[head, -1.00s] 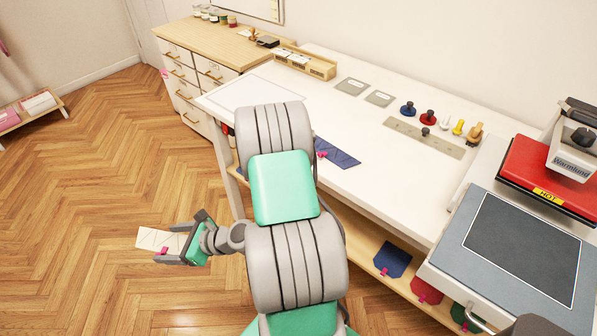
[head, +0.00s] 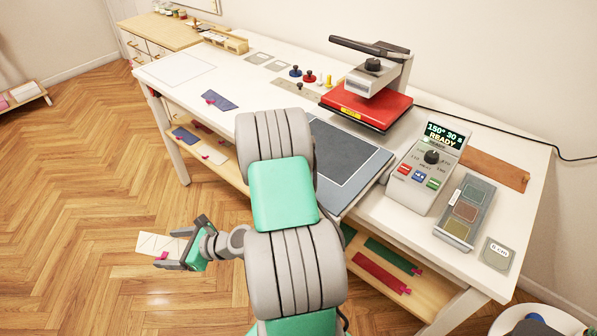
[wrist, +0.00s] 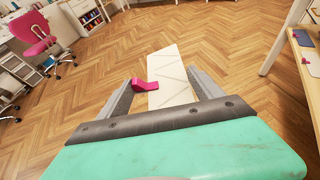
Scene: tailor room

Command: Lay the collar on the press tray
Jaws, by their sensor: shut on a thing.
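My gripper (head: 177,251) is at the lower left of the head view, out over the wooden floor and away from the table. It is shut on the collar (head: 155,244), a flat white strip with faint lines and a pink tab (wrist: 145,86) at its side. In the wrist view the collar (wrist: 173,68) sticks out ahead between the two grey fingers. The press tray (head: 350,153), a grey plate with a dark pad, lies on the table beside the red hot press head. My arm hides its left part.
The red press head (head: 367,104) is raised at the tray's back. A control box (head: 424,175) reading "150° 30 s READY" stands right of it. A blue piece (head: 220,101) lies on the table (head: 150,80). Coloured pieces lie on the shelf below. A pink chair (wrist: 42,35) stands far off.

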